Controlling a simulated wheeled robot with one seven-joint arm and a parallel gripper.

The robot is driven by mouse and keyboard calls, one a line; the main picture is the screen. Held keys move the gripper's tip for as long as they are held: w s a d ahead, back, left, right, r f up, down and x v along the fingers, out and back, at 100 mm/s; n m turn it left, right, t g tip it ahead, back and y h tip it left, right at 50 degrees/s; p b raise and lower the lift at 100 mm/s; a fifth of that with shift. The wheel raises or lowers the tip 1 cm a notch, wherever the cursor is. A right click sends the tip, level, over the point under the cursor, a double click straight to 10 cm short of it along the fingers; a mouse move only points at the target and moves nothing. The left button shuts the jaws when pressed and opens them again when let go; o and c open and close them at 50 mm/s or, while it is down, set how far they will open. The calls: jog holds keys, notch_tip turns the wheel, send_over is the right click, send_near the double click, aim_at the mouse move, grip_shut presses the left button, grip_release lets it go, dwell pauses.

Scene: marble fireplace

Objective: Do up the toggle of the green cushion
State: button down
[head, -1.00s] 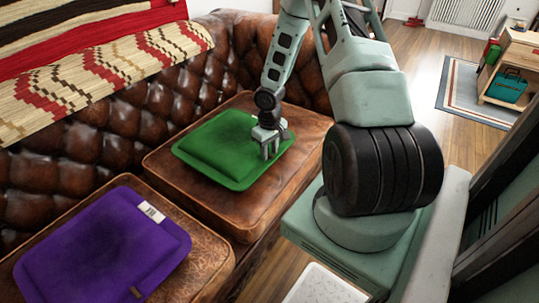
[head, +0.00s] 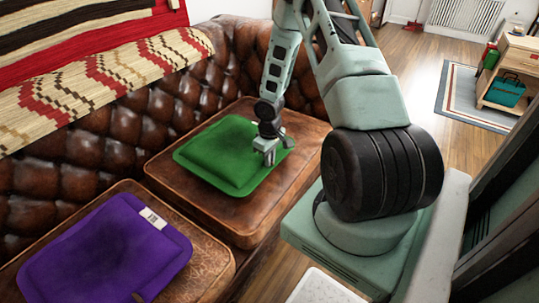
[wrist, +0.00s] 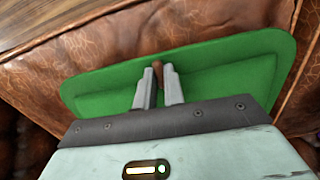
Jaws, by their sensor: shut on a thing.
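The green cushion (head: 218,152) lies flat on the brown leather seat on the right. It also fills the middle of the wrist view (wrist: 225,75). My gripper (head: 269,157) points down over the cushion's right part in the head view. In the wrist view my gripper (wrist: 158,80) has its two fingers close together on a small brown toggle (wrist: 158,69), near the cushion's edge. Only the toggle's end shows between the fingertips. The loop for the toggle cannot be made out in either view.
A purple cushion (head: 105,250) with a white label (head: 152,218) lies on the nearer leather seat at left. The tufted leather backrest (head: 90,150) stands behind both seats. A striped blanket (head: 110,75) hangs over it. Wooden floor (head: 415,75) is open at the right.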

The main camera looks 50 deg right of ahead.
jog(key=shift+n, duration=0.3)
jog(key=c, duration=1.5)
grip_release()
jog(key=shift+r, duration=0.1)
notch_tip(320, 180, up, 17)
jog(key=p, duration=0.5)
jog(key=shift+r, duration=0.15)
